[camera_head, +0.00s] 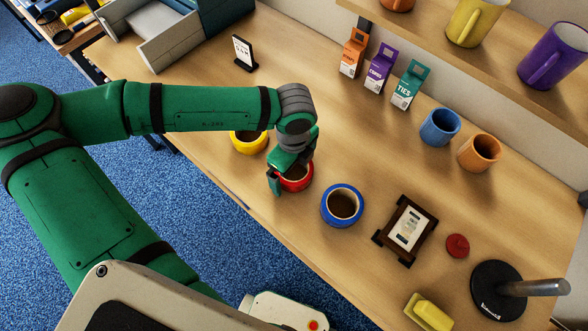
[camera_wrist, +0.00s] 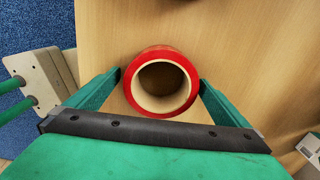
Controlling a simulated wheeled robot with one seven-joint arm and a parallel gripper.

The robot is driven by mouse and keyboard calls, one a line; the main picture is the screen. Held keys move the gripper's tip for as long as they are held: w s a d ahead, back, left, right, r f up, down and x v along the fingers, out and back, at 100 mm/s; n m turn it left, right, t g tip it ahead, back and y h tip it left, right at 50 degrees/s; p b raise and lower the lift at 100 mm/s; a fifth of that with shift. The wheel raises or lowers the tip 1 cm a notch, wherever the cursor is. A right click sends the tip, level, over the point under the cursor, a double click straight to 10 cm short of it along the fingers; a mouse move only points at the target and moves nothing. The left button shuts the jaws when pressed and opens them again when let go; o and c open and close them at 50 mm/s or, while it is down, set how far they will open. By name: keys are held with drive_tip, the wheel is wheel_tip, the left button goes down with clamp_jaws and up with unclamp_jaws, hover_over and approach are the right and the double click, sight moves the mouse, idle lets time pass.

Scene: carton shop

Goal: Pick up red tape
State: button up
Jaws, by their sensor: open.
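The red tape (camera_head: 297,184) is a roll lying flat on the wooden table, partly hidden by my gripper in the head view. In the wrist view the red tape (camera_wrist: 186,70) shows whole from above, with its pale core and open hole. My gripper (camera_head: 291,184) is open right over it. In the wrist view my gripper's (camera_wrist: 160,82) two green fingers stand on the left and right sides of the roll. Whether they touch it I cannot tell.
A yellow tape roll (camera_head: 249,146) lies left of the red one and a blue tape roll (camera_head: 342,206) lies to its right, both close. The table's front edge (camera_head: 262,212) is near. Mugs (camera_head: 440,127) stand behind.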

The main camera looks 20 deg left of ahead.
drive_tip(key=c, duration=1.2)
